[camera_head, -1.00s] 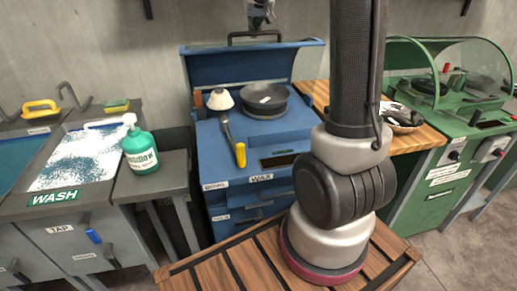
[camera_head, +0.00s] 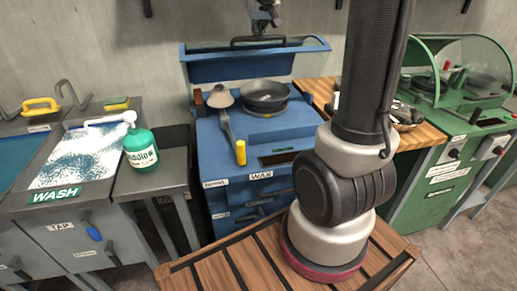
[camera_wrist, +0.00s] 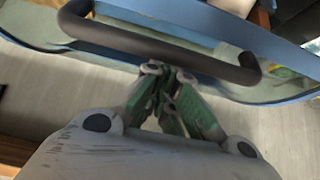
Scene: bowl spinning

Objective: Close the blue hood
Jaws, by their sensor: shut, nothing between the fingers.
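The blue hood (camera_head: 255,62) stands raised at the back of the blue WAX station (camera_head: 222,172), clear of its top. Its dark handle (camera_head: 259,41) runs along the upper edge. My gripper (camera_head: 264,22) is shut and empty, just above and behind the handle in the head view. In the wrist view the handle (camera_wrist: 160,45) crosses in front of my gripper (camera_wrist: 165,72), with the fingertips close to the bar. I cannot tell whether they touch. The blue hood edge (camera_wrist: 270,45) runs behind the handle.
A dark bowl (camera_head: 264,92) sits on the blue station beside a white-capped tool (camera_head: 219,97) and a yellow-handled tool (camera_head: 240,152). The WASH sink (camera_head: 83,160) and green bottle (camera_head: 140,150) are left. The green station (camera_head: 455,140) and wooden counter (camera_head: 418,140) are right.

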